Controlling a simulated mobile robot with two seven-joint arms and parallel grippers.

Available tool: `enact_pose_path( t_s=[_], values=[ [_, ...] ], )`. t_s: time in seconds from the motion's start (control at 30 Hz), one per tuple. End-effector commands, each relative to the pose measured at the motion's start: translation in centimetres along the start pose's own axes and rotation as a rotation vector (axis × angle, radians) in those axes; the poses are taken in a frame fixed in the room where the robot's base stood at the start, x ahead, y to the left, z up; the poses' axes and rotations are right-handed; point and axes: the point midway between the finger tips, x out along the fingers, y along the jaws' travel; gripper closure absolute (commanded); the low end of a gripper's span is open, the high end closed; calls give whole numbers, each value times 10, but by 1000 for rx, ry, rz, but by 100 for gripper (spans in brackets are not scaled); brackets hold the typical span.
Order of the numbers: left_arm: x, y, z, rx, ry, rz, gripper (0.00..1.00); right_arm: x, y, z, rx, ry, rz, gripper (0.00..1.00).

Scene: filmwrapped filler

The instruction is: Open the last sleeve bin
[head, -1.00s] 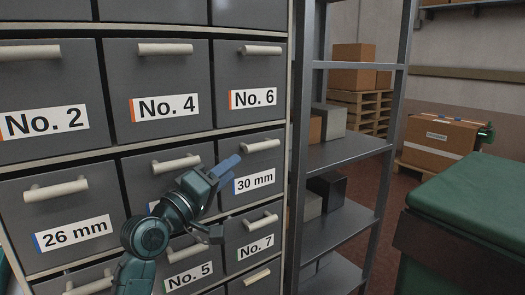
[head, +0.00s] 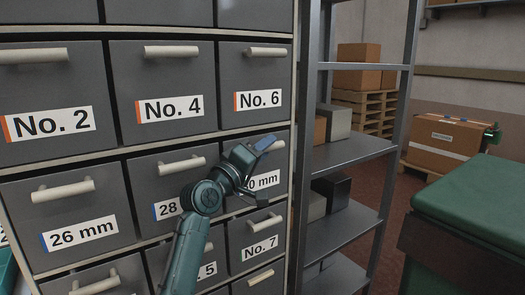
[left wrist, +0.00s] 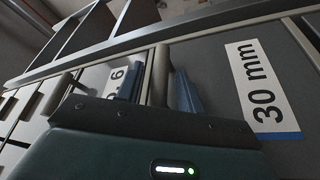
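The 30 mm bin (head: 266,181) is a grey drawer in the middle row of the cabinet, in the right column, and it is closed. My left gripper (head: 263,146) is at its handle and hides most of that handle in the head view. In the left wrist view the pale bar handle (left wrist: 160,74) lies between the two blue fingers of the gripper (left wrist: 158,90). The fingers are apart, with a gap showing beside the bar. The 30 mm label (left wrist: 262,88) is to the right. My right gripper is not in view.
The 26 mm bin (head: 80,232) and the partly hidden 28 mm bin (head: 163,211) are to the left, both closed. No. 6 (head: 258,98) is above and No. 7 (head: 259,249) below. A metal shelf (head: 350,152) stands right of the cabinet. A green-topped unit (head: 475,200) is at right.

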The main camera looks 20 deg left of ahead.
Motion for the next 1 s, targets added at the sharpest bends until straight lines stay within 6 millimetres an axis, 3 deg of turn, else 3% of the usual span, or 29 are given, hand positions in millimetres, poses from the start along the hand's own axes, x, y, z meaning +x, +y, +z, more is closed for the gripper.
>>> enact_pose_path(
  t_s=[0.43,1.0],
  values=[
    [0,0,0,0,0,-1,100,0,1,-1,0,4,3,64],
    [-2,-1,3,17,0,5,100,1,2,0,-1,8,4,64]
  ],
)
